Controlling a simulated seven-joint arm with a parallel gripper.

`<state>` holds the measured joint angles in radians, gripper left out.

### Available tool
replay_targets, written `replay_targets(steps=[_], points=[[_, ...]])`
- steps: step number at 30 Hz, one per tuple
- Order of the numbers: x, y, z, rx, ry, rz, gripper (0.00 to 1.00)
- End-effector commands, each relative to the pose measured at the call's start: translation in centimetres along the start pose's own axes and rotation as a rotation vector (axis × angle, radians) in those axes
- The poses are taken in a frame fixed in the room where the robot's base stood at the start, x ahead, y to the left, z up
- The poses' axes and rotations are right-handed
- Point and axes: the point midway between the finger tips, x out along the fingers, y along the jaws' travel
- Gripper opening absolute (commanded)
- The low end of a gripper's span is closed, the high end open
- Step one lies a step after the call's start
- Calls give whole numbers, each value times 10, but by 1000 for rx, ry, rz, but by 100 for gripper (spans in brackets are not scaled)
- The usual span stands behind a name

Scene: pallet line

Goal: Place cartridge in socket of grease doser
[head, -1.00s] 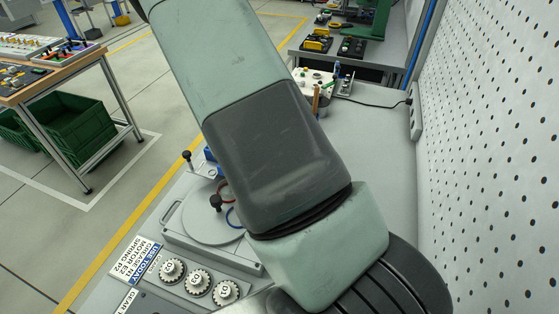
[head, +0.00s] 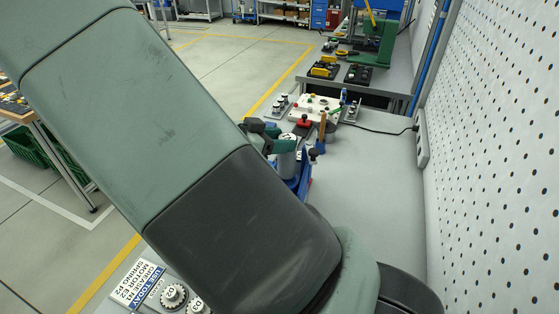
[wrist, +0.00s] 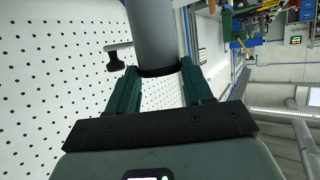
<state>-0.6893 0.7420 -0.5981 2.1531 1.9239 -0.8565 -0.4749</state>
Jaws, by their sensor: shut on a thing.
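A grey cylinder with a dark band at its lower end, which looks like the cartridge (wrist: 150,28), stands between the green fingers of my gripper (wrist: 158,68) in the wrist view. The gripper is shut on it near the dark band. In the head view the pale cylinder (head: 287,162) shows just past my upper arm, with part of my gripper (head: 268,136) beside it. A blue bracket (head: 303,183) stands close to it; I cannot tell whether they touch. A black knob on a rod (wrist: 115,62) is left of the cylinder in the wrist view. No socket is clearly visible.
My arm hides much of the bench. A label plate (head: 140,285) with dials (head: 174,295) is at the lower left. A white box with buttons (head: 315,108) stands behind the cylinder. The perforated wall (head: 490,160) bounds the right; bare bench (head: 375,185) lies beside it.

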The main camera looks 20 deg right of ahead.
Motion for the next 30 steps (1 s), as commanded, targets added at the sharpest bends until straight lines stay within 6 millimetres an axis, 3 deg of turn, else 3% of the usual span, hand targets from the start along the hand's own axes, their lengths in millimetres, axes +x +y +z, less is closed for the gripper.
replay_targets(steps=[11,21,22,27,30], points=[[17,-1,41,-1,2,-1,0],[19,-1,44,2,0,-2,0],[19,-1,45,2,-1,-2,52],[18,-1,45,2,-1,-2,76],[18,-1,45,2,-1,-2,76]])
